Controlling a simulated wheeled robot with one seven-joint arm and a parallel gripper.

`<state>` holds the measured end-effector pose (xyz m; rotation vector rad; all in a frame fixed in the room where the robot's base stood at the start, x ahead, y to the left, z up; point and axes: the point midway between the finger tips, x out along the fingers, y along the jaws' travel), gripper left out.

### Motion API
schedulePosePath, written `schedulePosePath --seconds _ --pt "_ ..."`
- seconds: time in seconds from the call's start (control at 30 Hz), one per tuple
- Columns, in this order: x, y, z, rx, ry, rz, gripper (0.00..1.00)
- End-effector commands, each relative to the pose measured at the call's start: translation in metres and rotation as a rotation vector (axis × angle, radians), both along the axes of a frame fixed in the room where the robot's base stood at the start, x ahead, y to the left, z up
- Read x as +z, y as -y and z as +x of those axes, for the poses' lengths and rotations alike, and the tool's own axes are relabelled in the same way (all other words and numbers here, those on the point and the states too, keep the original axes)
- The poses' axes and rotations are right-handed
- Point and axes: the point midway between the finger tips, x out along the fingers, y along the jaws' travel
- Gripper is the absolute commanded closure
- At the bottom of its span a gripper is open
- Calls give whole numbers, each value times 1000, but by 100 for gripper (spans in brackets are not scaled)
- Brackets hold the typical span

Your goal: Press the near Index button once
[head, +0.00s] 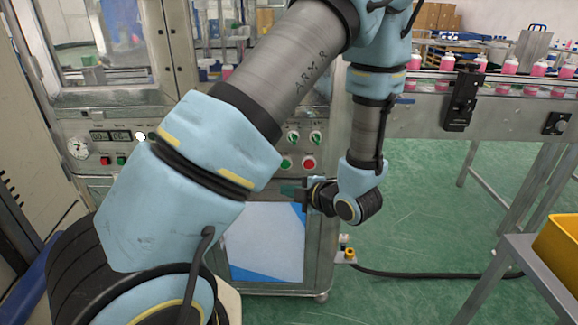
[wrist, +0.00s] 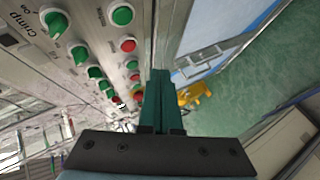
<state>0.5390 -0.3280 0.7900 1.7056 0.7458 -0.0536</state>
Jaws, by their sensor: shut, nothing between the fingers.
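My gripper (head: 286,189) is in front of the machine's control panel, just below its right-hand buttons in the head view. Its green fingers (wrist: 160,74) are together and empty in the wrist view. A green button (head: 285,162) and a red button (head: 309,163) sit side by side on the panel. In the wrist view, a row of green and red buttons, such as a green one (wrist: 122,15) and a red one (wrist: 128,45), runs left of the fingers. My arm hides the middle of the panel in the head view.
Rotary switches (head: 316,138) sit above the buttons; one in the wrist view (wrist: 55,22) is labelled Crimp. A gauge (head: 78,148) is at the panel's left. A conveyor (head: 420,117) with pink bottles runs right. A yellow bin (head: 565,258) stands front right.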

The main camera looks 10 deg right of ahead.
Motion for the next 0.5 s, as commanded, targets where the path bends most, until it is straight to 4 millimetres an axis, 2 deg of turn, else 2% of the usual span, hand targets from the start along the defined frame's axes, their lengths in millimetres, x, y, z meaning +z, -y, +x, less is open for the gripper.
schedulePosePath --seconds 0.23,0.5 --pt "0 2 14 2 0 0 100" --pt "1 9 51 2 0 -1 100"
